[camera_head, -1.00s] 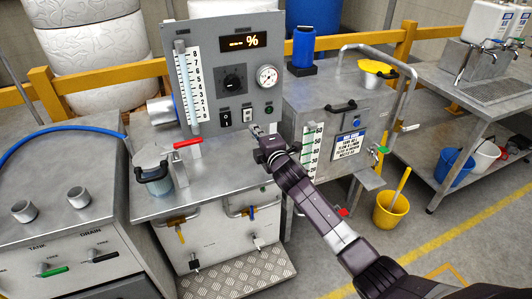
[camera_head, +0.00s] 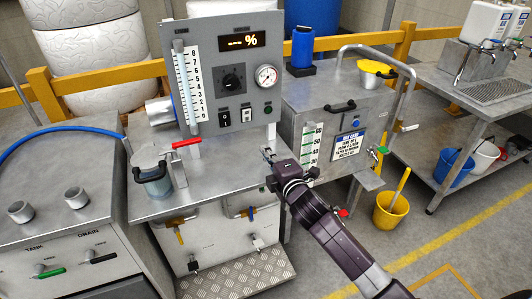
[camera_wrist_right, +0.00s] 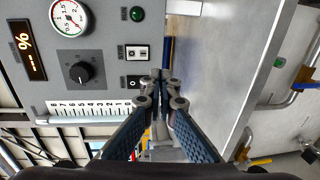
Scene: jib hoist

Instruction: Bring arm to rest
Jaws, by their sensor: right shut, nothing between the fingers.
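My right gripper (camera_head: 268,152) is in front of the grey control panel (camera_head: 215,100), low and to the right, above the steel bench top (camera_head: 225,168). Its fingers are shut and empty, and their tips meet in the right wrist view (camera_wrist_right: 160,82). The gripper is apart from the panel's rocker switches (camera_head: 247,115), which also show in the right wrist view (camera_wrist_right: 137,52). The right arm reaches in from the lower right. My left gripper is not in view.
A lidded steel pot (camera_head: 153,175) and a red lever (camera_head: 186,143) stand left on the bench. A steel tank (camera_head: 330,105) with a black handle is close right of the arm. A yellow bucket (camera_head: 391,212) stands on the floor. Open floor lies at the lower right.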

